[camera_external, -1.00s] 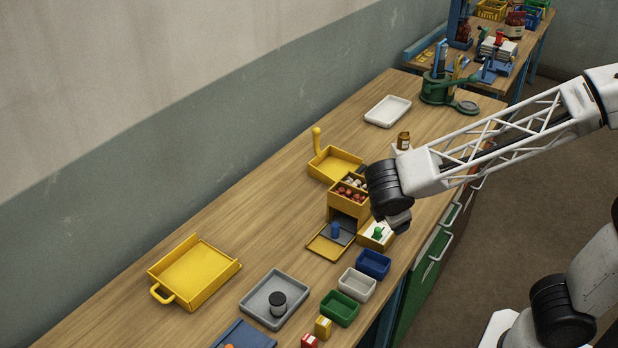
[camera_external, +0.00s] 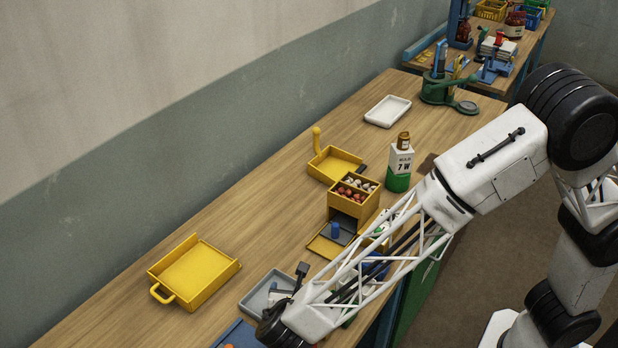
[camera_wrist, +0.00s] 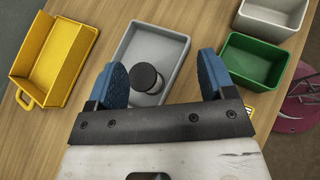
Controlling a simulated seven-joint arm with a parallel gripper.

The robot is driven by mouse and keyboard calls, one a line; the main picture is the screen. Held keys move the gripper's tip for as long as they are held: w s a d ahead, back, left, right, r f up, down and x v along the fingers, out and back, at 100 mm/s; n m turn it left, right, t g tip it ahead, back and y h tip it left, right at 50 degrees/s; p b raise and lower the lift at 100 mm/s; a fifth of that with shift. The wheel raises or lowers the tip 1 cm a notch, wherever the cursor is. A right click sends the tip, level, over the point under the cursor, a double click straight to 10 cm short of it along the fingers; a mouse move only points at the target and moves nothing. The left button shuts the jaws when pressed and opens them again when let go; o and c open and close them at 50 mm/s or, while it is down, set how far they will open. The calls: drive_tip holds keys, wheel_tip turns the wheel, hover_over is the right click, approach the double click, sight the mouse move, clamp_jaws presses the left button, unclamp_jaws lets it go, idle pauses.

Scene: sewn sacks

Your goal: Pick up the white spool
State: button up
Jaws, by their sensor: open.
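The spool (camera_wrist: 146,77) stands upright in a shallow grey tray (camera_wrist: 127,46). In the wrist view it shows a round black top flange, with a pale winding just visible below it. My gripper (camera_wrist: 162,72) is open, its two blue fingers apart above the tray. The spool shows between them, closer to the left finger, and nothing is gripped. In the external view my gripper is low over the grey tray (camera_external: 247,303) and hides most of the spool.
A yellow tray (camera_wrist: 47,62) lies left of the grey tray. A green bin (camera_wrist: 256,60) and a white bin (camera_wrist: 273,17) stand to its right. A yellow box of small red and white items (camera_external: 345,206) and a green-and-white bottle (camera_external: 398,181) stand farther along the bench.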

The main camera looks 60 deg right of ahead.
drive_tip(key=a+f, duration=0.1)
drive_tip(key=a, duration=0.1)
drive_tip(key=a+f+n+t, duration=0.1)
drive_tip(key=a, duration=0.1)
drive_tip(key=a+n, duration=0.1)
drive_tip(key=a, duration=0.1)
drive_tip(key=shift+w+f+t, duration=0.1)
drive_tip(key=shift+f+t, duration=0.3)
drive_tip(key=shift+d, duration=0.1)
drive_tip(key=shift+x, duration=1.3)
drive_tip(key=shift+d, duration=0.1)
drive_tip(key=shift+x, duration=2.55)
